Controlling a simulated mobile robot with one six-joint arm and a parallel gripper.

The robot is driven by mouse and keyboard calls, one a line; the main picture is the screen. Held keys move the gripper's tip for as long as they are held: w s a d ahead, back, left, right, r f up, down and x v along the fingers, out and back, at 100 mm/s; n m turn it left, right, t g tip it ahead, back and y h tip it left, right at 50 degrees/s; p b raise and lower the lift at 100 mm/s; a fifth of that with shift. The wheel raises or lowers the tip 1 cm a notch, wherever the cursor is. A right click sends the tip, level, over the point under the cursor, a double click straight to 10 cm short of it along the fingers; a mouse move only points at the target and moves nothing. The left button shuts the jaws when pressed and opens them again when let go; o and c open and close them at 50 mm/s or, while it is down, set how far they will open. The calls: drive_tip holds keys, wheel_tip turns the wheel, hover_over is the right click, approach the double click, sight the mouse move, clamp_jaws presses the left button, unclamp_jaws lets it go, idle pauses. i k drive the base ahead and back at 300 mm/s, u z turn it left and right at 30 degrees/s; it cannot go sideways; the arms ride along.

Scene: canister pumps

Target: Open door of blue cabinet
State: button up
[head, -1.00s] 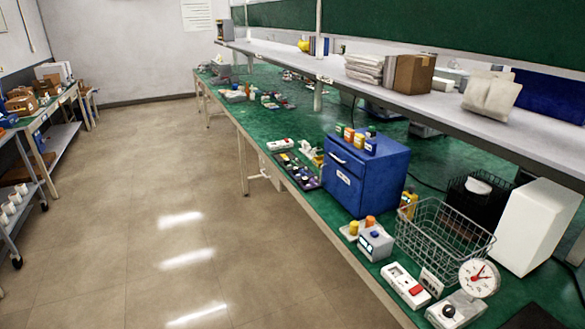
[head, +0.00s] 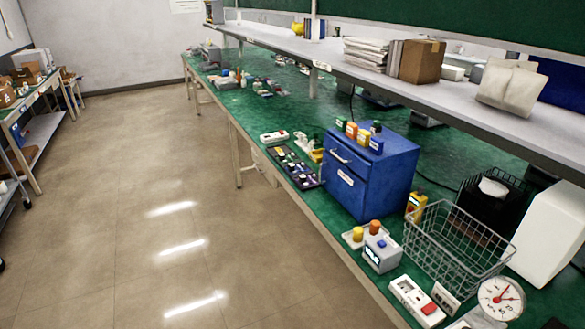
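The blue cabinet (head: 387,183) stands on the green-topped workbench (head: 335,236), right of the picture's middle. Its front faces left toward the aisle. The front has an upper panel with a light bar handle (head: 340,157) and a lower panel with a white label (head: 346,177). Both panels look shut. Several small coloured boxes (head: 364,137) stand on top of the cabinet. My gripper is not in view.
A wire basket (head: 452,258), a small grey device (head: 382,252), a white power strip (head: 417,301) and a round dial gauge (head: 501,298) stand nearer on the bench. A tray of small parts (head: 293,167) lies beyond the cabinet. The aisle floor (head: 150,215) is clear.

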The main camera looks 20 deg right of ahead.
sight(349, 188)
drive_tip(key=u, duration=0.7)
drive_tip(key=i, duration=0.9)
drive_tip(key=u, duration=0.55)
